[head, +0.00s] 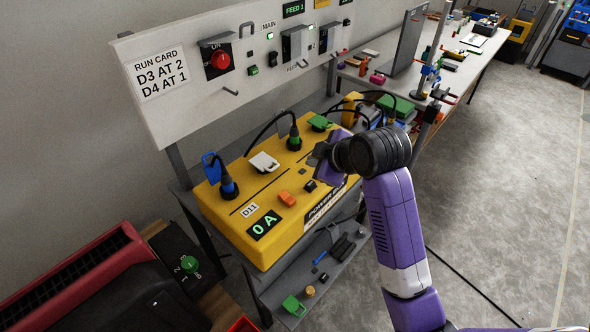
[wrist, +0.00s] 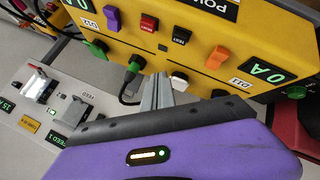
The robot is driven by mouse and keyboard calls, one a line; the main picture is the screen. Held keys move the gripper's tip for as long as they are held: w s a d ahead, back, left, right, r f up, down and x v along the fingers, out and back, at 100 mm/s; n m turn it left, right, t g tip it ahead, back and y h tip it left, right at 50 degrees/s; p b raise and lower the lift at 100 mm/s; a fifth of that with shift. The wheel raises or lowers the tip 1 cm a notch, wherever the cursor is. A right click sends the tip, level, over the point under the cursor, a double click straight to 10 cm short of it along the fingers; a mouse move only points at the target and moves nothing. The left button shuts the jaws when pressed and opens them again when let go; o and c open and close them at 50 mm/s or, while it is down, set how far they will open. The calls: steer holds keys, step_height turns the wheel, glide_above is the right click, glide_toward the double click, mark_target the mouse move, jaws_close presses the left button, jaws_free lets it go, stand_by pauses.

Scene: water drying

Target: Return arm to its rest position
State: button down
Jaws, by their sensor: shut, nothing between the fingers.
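My gripper (head: 318,155) is at the end of my purple arm, above the right part of the yellow power box (head: 230,229). In the wrist view its grey fingers (wrist: 157,88) are together, with nothing between them. The box shows a green "0 A" display (head: 264,225), an orange switch (head: 286,198) and a small black switch (head: 310,186). A blue plug (head: 228,187) and a green plug (head: 294,140) stand upright in its top, with a white socket cover (head: 264,162) between them. My gripper hides part of the box's right end. I cannot tell whether it touches the box.
A white wall panel (head: 185,110) with a run card, red knob and pegs rises behind the box. A lower shelf (head: 335,277) holds small parts. A red-and-black machine (head: 90,275) is at lower left. A long cluttered bench (head: 470,70) runs back right. Open floor (head: 500,180) lies right.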

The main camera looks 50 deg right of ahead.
step_height(320, 180, up, 7)
steer(key=w+d+m+t+h, duration=0.2)
steer(key=w+d+m+t, duration=0.1)
steer(key=m+t, duration=0.1)
steer(key=s+a+f+m+t+y, duration=0.1)
steer(key=s+a+f, duration=0.3)
steer(key=s+a, duration=0.8)
steer(key=s+a+f+t+y, duration=0.1)
steer(key=s+a+f+y, duration=0.2)
steer(key=s+a, duration=1)
steer(key=s+f, duration=0.1)
steer(key=s, duration=0.7)
steer(key=shift+s+a+m+y, duration=0.15)
steer(key=shift+s+m+y, duration=0.15)
steer(key=shift+m, duration=0.1)
